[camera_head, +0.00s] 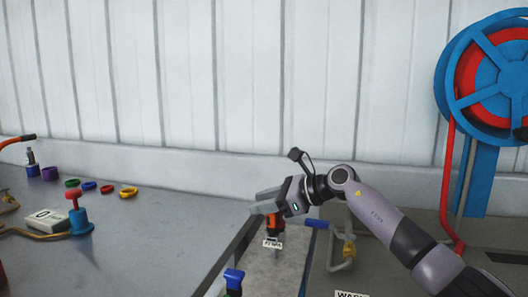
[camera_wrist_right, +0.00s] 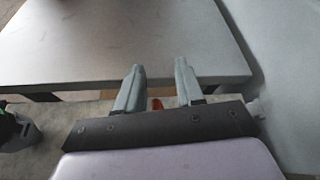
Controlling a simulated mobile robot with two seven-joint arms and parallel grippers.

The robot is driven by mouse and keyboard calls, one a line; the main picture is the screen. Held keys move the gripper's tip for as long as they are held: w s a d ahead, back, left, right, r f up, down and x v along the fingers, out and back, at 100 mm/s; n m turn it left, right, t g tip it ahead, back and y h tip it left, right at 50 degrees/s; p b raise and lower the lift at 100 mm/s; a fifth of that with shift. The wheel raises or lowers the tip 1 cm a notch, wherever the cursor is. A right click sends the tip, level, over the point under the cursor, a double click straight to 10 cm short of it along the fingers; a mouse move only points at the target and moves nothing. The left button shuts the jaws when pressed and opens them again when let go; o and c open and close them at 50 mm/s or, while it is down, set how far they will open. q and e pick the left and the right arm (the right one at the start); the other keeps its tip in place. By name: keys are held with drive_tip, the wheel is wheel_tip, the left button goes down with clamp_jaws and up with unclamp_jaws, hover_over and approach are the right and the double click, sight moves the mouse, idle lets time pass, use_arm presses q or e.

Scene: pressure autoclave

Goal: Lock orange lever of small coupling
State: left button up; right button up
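An orange-red part (camera_head: 274,223), apparently the lever of the small coupling, stands upright below my right gripper (camera_head: 260,201) in the head view. A white label (camera_head: 272,244) hangs at its lower end. The gripper hides its upper part. In the right wrist view my right gripper (camera_wrist_right: 158,68) is open, its two fingers well apart. A small orange-red bit (camera_wrist_right: 156,104) shows between the finger bases, mostly hidden by the gripper body. I cannot tell whether the gripper touches it. My left gripper is in neither view.
A grey table (camera_head: 130,240) fills the left, holding coloured rings, a white box (camera_head: 48,221) and a blue-red fitting (camera_head: 80,213). A blue-topped valve (camera_head: 233,279) stands in front. A blue-handled valve (camera_head: 318,223) is to the right. A blue-red hose reel (camera_head: 460,90) hangs at far right.

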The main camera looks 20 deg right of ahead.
wheel_tip(320, 180, up, 16)
drive_tip(key=p, duration=0.1)
drive_tip(key=shift+f+p, duration=0.2)
drive_tip(key=shift+p, duration=0.1)
drive_tip(key=shift+c, duration=0.3)
